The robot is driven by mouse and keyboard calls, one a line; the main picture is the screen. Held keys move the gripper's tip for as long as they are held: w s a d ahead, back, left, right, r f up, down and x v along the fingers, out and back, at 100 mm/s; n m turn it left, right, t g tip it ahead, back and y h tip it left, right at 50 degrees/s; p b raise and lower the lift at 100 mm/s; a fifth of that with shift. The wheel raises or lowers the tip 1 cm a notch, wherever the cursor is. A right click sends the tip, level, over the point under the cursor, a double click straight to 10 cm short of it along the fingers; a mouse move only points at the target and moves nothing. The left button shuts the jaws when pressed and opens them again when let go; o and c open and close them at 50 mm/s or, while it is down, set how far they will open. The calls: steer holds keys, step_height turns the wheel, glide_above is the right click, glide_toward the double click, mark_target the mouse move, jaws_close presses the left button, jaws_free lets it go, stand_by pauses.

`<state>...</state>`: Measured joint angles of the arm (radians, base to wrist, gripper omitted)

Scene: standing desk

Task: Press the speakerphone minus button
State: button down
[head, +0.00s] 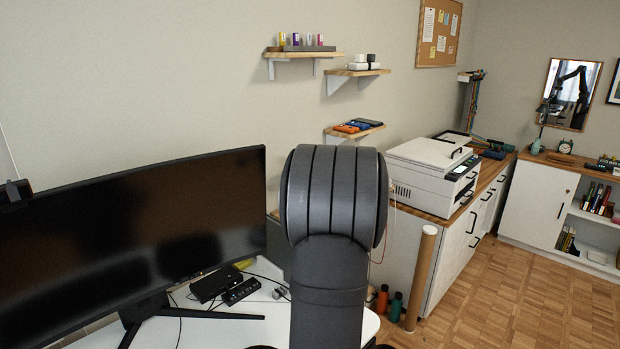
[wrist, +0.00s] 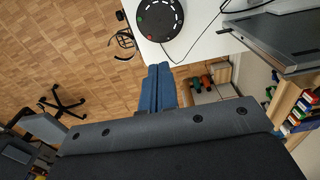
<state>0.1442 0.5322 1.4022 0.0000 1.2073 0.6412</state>
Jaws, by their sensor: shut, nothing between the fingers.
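The speakerphone (wrist: 158,22) is a round, dark disc on the white desk, at the top of the wrist view and partly cut off by the frame. The minus button is too small to tell apart. My gripper (wrist: 158,68) is shut and empty, its blue fingers together. In the wrist view its tips appear just below the speakerphone, apart from its face. In the head view my arm blocks much of the desk, and I cannot make out the speakerphone there.
The white desk (head: 242,328) carries a wide black monitor (head: 130,235), a black box (head: 215,284) and a power strip (head: 241,291). A cable (wrist: 190,48) runs beside the speakerphone. Bottles (head: 395,306) and a cardboard tube (head: 420,275) stand beyond the desk. Parquet floor lies past its edge.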

steer(key=s+a+f+m+t, duration=0.1)
steer(key=s+f+t, duration=0.1)
steer(key=f+t, duration=0.2)
steer(key=s+a+f+t+h, duration=0.1)
steer(key=s+a+f+t, duration=0.1)
steer(key=f+t, duration=0.3)
steer(key=shift+s+a+f+m, duration=0.3)
steer(key=shift+s+f+m, duration=0.1)
steer(key=shift+s+f, duration=0.55)
steer(key=shift+w+f, duration=0.1)
steer(key=shift+w, duration=0.05)
steer(key=shift+f, duration=4.4)
steer(key=shift+f, duration=0.1)
steer(key=shift+f, duration=0.3)
